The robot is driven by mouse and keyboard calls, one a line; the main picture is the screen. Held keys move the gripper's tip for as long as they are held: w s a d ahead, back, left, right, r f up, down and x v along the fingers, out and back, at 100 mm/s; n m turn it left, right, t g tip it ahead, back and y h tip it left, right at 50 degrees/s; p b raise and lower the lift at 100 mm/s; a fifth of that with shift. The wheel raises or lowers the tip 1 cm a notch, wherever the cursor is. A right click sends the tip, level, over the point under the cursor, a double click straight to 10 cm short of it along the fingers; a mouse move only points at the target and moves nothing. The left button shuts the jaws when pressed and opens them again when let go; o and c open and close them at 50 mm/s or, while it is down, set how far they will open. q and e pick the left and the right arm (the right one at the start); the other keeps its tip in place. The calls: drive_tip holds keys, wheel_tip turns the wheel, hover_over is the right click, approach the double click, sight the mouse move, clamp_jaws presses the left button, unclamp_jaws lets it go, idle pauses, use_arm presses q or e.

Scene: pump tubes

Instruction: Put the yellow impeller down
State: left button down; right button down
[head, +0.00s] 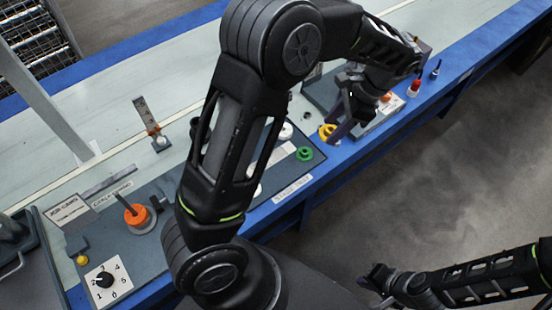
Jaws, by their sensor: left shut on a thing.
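The yellow impeller (326,131) is at the fingertips of my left gripper (337,128), near the blue front edge of the long bench. My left gripper points down and is shut on it. Whether the impeller touches the surface below is hard to tell. My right gripper (374,281) hangs over the grey floor at the lower right, away from the bench. Its fingers are small and dark, so their opening is unclear.
A green impeller (304,153) lies on a dark board left of the yellow one. An orange part (136,214) stands on the left panel beside a dial (105,280). My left arm hides the bench's middle.

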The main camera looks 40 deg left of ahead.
use_arm(q)
drive_tip(key=shift+f, duration=0.1)
drive_tip(key=m+b, duration=0.2)
drive_tip(key=b, duration=1.2)
hover_over(276, 172)
drive_tip(key=d, duration=0.1)
wheel_tip(276, 172, down, 13)
drive_tip(key=shift+w+d+r+t, duration=0.2)
drive_tip(key=shift+w+r+t, duration=0.1)
drive_tip(key=shift+w, duration=0.2)
drive_tip(key=shift+f, duration=0.15)
wheel_tip(276, 172, down, 6)
drive_tip(key=shift+f, duration=0.1)
drive_tip(key=shift+f+b, duration=0.4)
drive_tip(key=shift+f, duration=1.45)
drive_tip(key=shift+f, duration=0.1)
